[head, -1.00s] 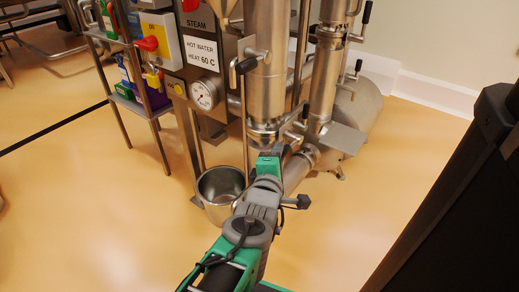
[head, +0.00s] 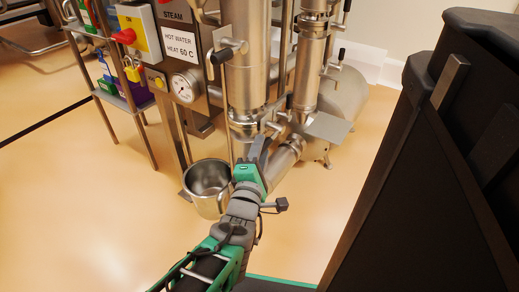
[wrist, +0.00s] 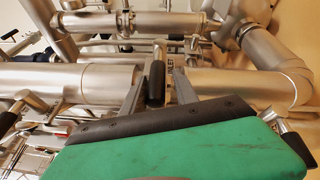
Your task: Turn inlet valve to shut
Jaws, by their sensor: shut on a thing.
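My gripper (head: 260,148) is at the lower end of the left steel column (head: 245,95), beside the valve fittings there. In the wrist view my gripper (wrist: 160,90) has its two grey fingers on either side of a black-gripped valve handle (wrist: 156,82), and it is shut on this handle. In the head view the gripper covers most of that handle.
A steel pot (head: 208,187) stands on the floor left of my gripper. A steam panel with a gauge (head: 186,86) and a shelf (head: 118,98) with padlocks stand at left. A large black body (head: 430,170) fills the right. The floor in front is clear.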

